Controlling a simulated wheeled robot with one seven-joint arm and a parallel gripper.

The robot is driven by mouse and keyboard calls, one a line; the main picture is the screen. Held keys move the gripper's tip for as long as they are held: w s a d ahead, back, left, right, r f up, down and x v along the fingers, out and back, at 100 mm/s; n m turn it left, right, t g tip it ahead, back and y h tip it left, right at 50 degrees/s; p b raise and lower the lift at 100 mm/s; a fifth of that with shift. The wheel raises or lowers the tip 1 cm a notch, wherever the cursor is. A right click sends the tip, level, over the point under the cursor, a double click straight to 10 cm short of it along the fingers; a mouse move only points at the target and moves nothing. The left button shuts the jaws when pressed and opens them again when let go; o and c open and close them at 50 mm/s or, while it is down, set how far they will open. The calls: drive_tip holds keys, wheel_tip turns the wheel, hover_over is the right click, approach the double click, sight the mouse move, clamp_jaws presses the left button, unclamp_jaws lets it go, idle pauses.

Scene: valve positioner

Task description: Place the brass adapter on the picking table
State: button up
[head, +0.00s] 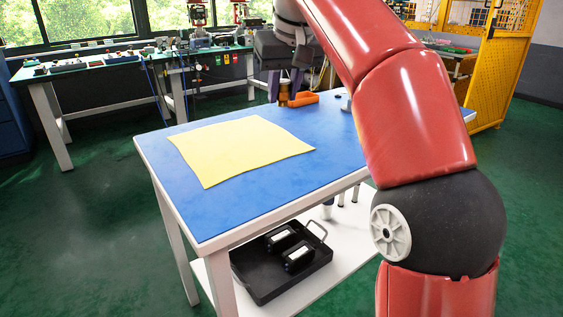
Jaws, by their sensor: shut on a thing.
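My gripper (284,88) is above the far part of a blue-topped table (235,205), pointing down. No label shows which table is the picking table; the blue-topped one is the nearest.
A yellow cloth (240,150) lies on the blue top. An orange tray (304,98) sits just right of the adapter. A black tray (270,284) with black devices rests on the lower shelf. A workbench (100,65) stands behind. The blue top's near part is clear.

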sight(281, 173)
wheel_tip(281, 173, down, 16)
drive_tip(key=b, duration=0.5)
drive_tip(key=shift+r, duration=0.15)
drive_tip(key=shift+b, duration=0.35)
drive_tip(key=o, duration=1)
drive_tip(key=shift+r, duration=0.2)
drive_tip(key=p+v, duration=0.3)
drive_tip(key=v, duration=0.8)
drive_tip(key=shift+s+d+r, duration=0.1)
drive_tip(key=shift+r, duration=0.2)
